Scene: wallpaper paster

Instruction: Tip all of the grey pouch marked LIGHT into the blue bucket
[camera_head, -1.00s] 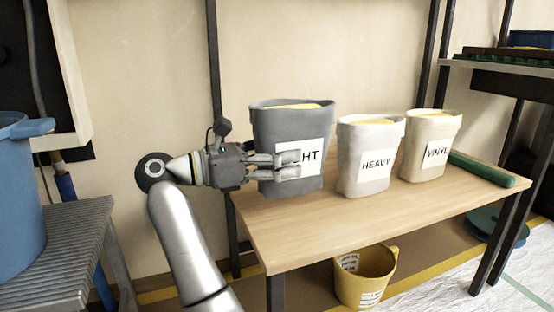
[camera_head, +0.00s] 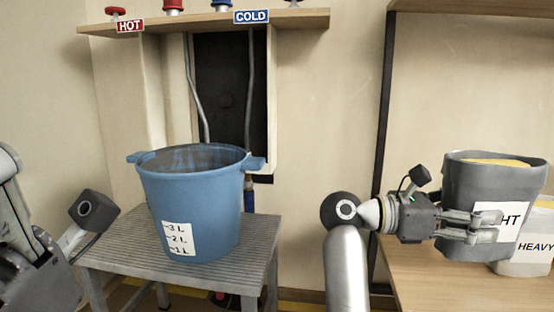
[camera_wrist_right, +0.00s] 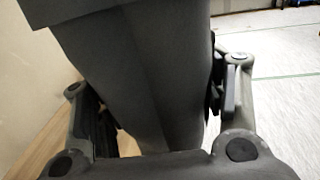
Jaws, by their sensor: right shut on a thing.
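The grey pouch (camera_head: 491,200) stands upright at the right of the head view, with yellowish contents near its rim. Its white label shows only "HT". My right gripper (camera_head: 470,226) is shut on the pouch from the left side. In the right wrist view the pouch (camera_wrist_right: 150,70) fills the space between the fingers. Whether its base touches the table cannot be told. The blue bucket (camera_head: 195,205) stands upright at the left, with litre marks on a white label. Part of my left gripper (camera_head: 40,270) shows at the left edge; its fingers are hidden.
The bucket is on a grey slatted stand (camera_head: 120,262). The HEAVY pouch (camera_head: 535,245) is partly hidden behind the grey pouch on the wooden table (camera_head: 430,285). A shelf (camera_head: 290,20) with HOT and COLD signs is above the bucket. A dark post (camera_head: 385,130) stands between stand and table.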

